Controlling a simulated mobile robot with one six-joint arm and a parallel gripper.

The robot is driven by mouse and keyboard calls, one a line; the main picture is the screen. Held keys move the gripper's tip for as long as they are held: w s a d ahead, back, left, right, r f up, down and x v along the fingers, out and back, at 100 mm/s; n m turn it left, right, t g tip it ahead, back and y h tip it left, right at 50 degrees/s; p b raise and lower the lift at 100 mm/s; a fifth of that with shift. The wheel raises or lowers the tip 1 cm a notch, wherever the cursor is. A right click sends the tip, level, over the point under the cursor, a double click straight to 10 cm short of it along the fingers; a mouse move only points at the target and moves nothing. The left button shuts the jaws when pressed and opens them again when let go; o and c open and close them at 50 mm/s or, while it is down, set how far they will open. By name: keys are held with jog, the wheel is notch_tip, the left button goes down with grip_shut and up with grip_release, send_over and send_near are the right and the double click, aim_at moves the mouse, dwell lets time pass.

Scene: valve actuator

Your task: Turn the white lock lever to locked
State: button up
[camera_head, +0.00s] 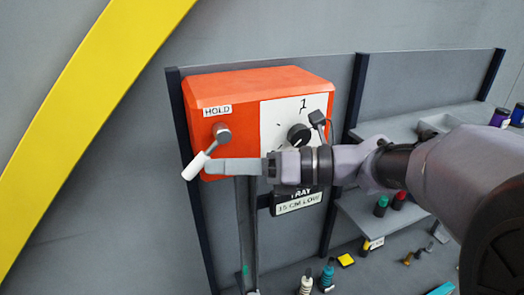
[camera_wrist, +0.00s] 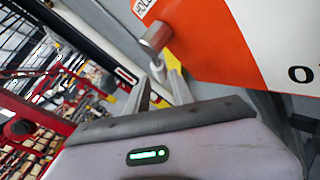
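The white lock lever (camera_head: 195,166) sticks out from a metal hub (camera_head: 221,132) under the HOLD label on the orange box (camera_head: 240,92). In the head view it slants down and left. My gripper (camera_head: 212,167) reaches in from the right, its fingertips at the lever's white handle. In the wrist view, my gripper's two fingers (camera_wrist: 160,86) stand apart, with the white lever (camera_wrist: 158,69) below the hub (camera_wrist: 156,37) and between the fingertips. I cannot tell whether either finger touches it.
A black knob (camera_head: 299,134) sits on the box's white panel, right of the lever and above my wrist. Grey shelves (camera_head: 375,215) with small coloured parts stand at right. The wall left of the lever is clear.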

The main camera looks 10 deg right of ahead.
jog(key=b+v, duration=0.2)
jog(key=v, duration=1)
